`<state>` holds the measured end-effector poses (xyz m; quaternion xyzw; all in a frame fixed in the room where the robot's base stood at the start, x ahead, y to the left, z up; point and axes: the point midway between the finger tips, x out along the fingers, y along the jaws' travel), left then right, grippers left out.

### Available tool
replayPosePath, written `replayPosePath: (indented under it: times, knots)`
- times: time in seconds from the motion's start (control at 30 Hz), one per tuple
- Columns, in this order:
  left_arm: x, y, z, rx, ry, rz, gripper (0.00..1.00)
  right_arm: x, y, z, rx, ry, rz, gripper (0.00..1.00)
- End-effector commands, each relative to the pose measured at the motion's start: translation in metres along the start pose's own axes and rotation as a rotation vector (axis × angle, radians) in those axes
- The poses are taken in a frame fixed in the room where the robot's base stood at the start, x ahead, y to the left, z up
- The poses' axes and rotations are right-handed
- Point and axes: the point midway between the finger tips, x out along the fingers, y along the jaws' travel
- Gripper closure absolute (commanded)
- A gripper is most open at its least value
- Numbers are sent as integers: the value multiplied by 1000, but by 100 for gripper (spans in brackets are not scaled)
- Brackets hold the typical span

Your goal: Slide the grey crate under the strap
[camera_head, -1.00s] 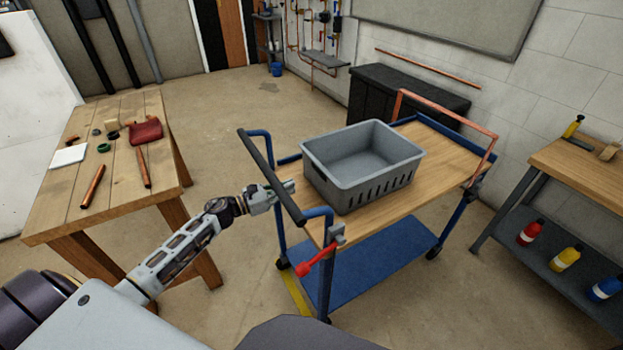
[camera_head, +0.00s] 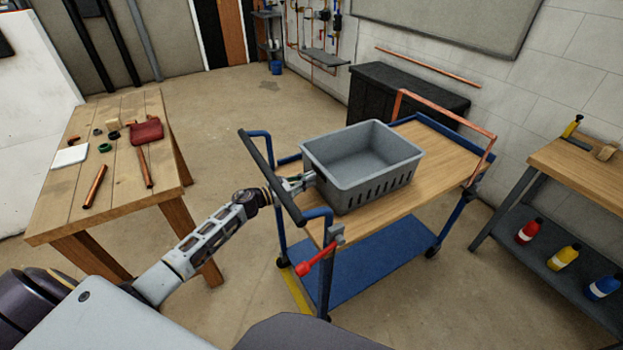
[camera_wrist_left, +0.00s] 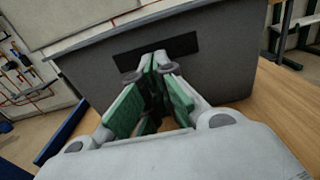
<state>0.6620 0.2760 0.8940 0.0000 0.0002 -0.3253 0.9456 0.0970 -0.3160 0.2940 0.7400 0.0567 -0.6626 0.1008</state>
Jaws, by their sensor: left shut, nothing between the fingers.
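The grey crate (camera_head: 372,180) stands upright and empty on the wooden top of a blue trolley (camera_head: 440,160). An orange-copper band, which looks like the strap (camera_head: 448,112), arches over the far right end of the trolley top, apart from the crate. My left gripper (camera_head: 312,177) reaches over the trolley's handle bar to the crate's near left end. In the left wrist view its green-padded fingers (camera_wrist_left: 159,62) are shut and empty. The tips are at the crate's end wall (camera_wrist_left: 215,75), by the dark handle slot; whether they touch cannot be told. My right gripper is not in view.
The trolley's dark handle bar (camera_head: 270,175) lies under my left forearm. A red lever (camera_head: 316,261) is on its near corner. A workbench (camera_head: 60,205) with tools stands left, a shelf bench with bottles (camera_head: 563,258) right. Bare trolley top lies between crate and strap.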

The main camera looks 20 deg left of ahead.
Motion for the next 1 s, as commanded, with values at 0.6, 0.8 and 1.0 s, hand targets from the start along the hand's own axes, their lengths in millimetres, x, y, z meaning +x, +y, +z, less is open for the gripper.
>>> replayPosePath:
  times: [0.6, 0.8, 1.0]
  knots:
    - [13, 0, 0, 0, 0, 0, 100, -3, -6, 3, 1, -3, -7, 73]
    - [16, 0, 0, 0, -1, 0, 100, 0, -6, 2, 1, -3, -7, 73]
    - [31, 0, -2, 1, -1, -1, 100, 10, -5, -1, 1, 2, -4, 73]
